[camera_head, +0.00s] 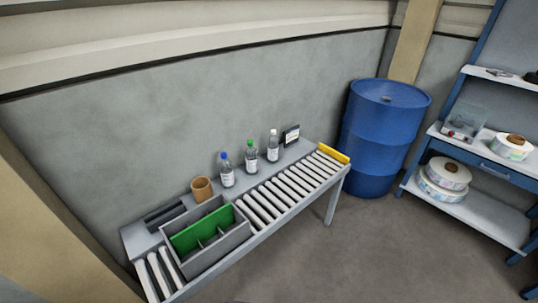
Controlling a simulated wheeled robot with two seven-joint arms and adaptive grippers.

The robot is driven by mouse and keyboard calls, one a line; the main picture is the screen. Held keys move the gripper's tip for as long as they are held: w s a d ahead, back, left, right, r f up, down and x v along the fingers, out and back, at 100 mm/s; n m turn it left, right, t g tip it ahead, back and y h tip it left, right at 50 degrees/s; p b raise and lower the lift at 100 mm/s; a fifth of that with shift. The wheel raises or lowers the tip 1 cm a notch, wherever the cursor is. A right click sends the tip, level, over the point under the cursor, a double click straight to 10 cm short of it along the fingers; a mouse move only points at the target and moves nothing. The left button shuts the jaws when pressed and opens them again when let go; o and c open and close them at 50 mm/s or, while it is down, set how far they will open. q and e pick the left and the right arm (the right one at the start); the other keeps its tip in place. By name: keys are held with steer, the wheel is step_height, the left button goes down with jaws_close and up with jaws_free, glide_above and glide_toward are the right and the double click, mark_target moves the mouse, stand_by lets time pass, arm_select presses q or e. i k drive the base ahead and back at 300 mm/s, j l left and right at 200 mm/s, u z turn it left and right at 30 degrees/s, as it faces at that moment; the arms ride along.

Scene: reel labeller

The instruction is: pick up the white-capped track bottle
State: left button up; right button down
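The white-capped bottle (273,146) stands upright on the back ledge of the roller track (273,201). It is the rightmost of three bottles in a row. To its left stand a green-capped bottle (251,157) and a blue-capped bottle (226,170), both upright, clear and with white labels. Neither of my grippers shows in the head view.
A grey divided box (236,236) with a green panel sits on the track's left part, near a brown cup (202,189). A blue drum (382,135) and a shelf with label reels (449,173) stand to the right. Floor in front is clear.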

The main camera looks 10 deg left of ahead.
mark_target(273, 146)
steer(key=i+l+u, duration=0.15)
steer(key=l, duration=0.3)
steer(key=i+l+u, duration=0.15)
steer(key=l, duration=0.35)
steer(key=i+l+u, duration=0.15)
steer(key=l, duration=0.35)
steer(key=l+u, duration=0.15)
steer(key=l, duration=0.35)
steer(key=i, duration=0.05)
